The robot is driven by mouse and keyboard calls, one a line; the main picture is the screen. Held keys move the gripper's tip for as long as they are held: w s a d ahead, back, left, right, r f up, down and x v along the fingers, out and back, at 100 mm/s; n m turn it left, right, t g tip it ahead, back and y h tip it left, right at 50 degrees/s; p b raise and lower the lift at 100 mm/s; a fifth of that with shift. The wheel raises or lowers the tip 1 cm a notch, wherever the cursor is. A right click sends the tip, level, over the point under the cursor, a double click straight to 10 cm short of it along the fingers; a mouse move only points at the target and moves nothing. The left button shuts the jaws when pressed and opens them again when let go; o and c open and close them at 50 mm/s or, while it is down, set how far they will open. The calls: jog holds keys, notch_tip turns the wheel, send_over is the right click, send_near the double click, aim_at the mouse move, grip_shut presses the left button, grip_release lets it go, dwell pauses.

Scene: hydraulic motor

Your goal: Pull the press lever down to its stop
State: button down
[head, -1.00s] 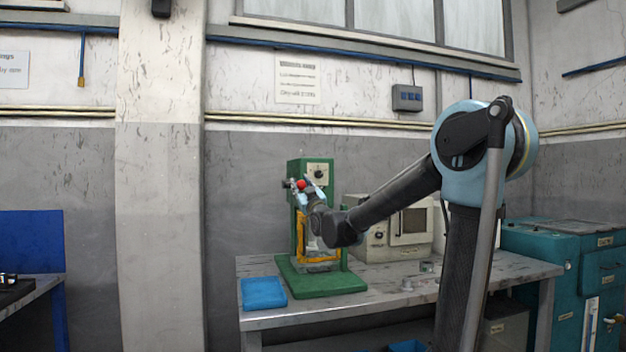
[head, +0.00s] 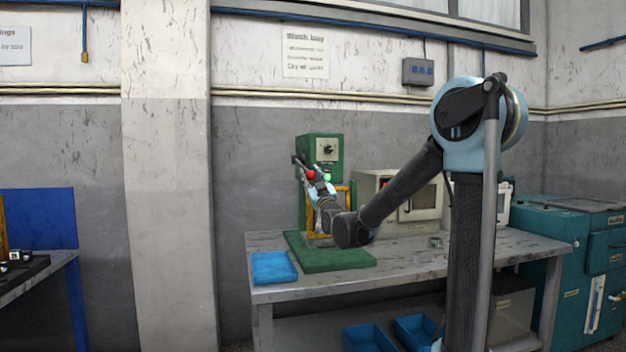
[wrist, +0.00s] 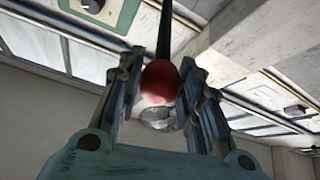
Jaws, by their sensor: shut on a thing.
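The green press (head: 318,148) stands on its green base plate (head: 335,260) on the workbench. Its lever (head: 300,162) slants down toward the front and ends in a red ball knob (head: 311,175). My gripper (head: 318,184) is at the knob, in front of the press. In the wrist view my gripper (wrist: 160,78) has its fingers on both sides of the red knob (wrist: 160,82), shut on it. The dark lever rod (wrist: 164,30) runs away from the knob. A green spot (head: 327,177) shows beside the knob. My arm partly hides the press frame.
A blue tray (head: 274,268) lies on the bench (head: 300,290) left of the base plate. A beige box-shaped device (head: 375,188) stands right of the press. Blue bins (head: 366,339) sit below the bench. A teal cabinet (head: 590,250) stands at the right.

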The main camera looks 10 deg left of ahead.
jog(key=shift+d, duration=0.1)
jog(key=c, duration=1.1)
grip_release()
jog(key=v, duration=1.2)
jog(key=shift+w+f, duration=0.15)
jog(key=shift+f, duration=0.05)
